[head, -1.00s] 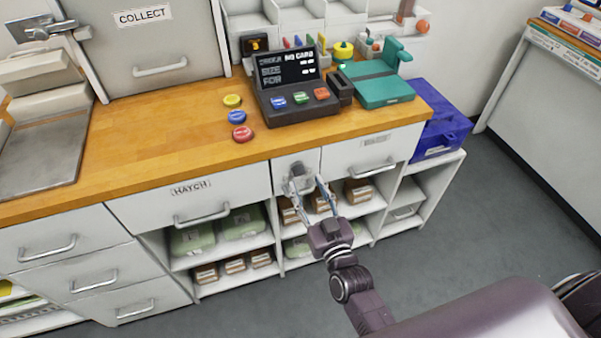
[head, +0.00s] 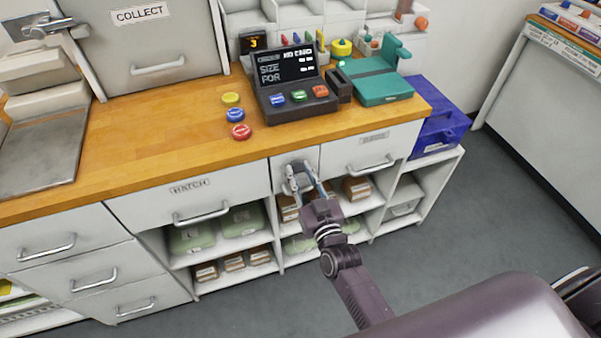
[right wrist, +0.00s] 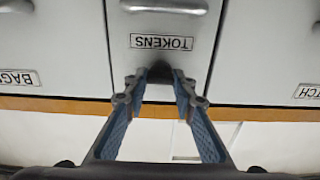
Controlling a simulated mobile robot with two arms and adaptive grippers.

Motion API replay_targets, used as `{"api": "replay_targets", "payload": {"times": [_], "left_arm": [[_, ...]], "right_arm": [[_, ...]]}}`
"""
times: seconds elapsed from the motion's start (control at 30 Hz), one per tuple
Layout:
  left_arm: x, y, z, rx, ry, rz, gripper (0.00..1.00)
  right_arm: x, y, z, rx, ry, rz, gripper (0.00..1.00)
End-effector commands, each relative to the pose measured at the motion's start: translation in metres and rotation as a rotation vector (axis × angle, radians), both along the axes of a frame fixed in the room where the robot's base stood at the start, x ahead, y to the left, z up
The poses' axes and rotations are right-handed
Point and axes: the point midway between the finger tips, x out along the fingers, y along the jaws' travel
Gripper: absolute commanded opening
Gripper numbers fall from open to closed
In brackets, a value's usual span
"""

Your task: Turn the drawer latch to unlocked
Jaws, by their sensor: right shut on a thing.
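The drawer latch (right wrist: 160,73) is a small dark knob on a narrow white drawer front (head: 283,167), which sits between two wider drawers under the counter. The front carries a TOKENS label (right wrist: 161,42), upside down in the right wrist view. My right gripper (head: 304,172) reaches up to this front, with its fingers closed on the latch from both sides. In the right wrist view, the blue-padded fingers (right wrist: 160,88) converge on the knob. The fingers hide much of the latch, so its turn position cannot be read. My left gripper is not in view.
The wooden counter (head: 170,135) runs above the drawers. A card terminal (head: 300,105) and several coloured buttons stand on it. The HATCH drawer (head: 150,205) is to the left, with open shelves below. A blue crate (head: 440,130) stands at the right end.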

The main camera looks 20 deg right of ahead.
Motion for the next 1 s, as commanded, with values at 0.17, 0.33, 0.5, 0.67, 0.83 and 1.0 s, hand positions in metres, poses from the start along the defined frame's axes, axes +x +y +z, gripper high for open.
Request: {"api": "replay_targets", "payload": {"times": [0.17, 0.33, 0.5, 0.67, 0.83, 1.0], "left_arm": [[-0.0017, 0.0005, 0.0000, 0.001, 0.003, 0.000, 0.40], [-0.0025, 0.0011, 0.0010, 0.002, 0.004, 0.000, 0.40], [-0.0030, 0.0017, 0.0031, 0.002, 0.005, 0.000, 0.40], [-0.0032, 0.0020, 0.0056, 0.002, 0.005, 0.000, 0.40], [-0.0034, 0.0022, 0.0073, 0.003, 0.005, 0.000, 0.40], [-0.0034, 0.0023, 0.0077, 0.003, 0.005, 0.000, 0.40]], "right_arm": [[-0.0001, 0.0000, 0.0000, 0.004, 0.000, 0.000, 0.00], [-0.0001, -0.0001, 0.0003, 0.039, 0.001, 0.000, 0.00], [0.0001, -0.0005, 0.0006, 0.125, 0.004, 0.000, 0.00], [0.0002, -0.0008, 0.0005, 0.252, 0.010, 0.000, 0.00], [0.0002, -0.0008, 0.0003, 0.413, 0.014, 0.001, 0.00], [0.0003, -0.0017, -0.0003, 0.575, 0.020, 0.000, 0.00]]}}
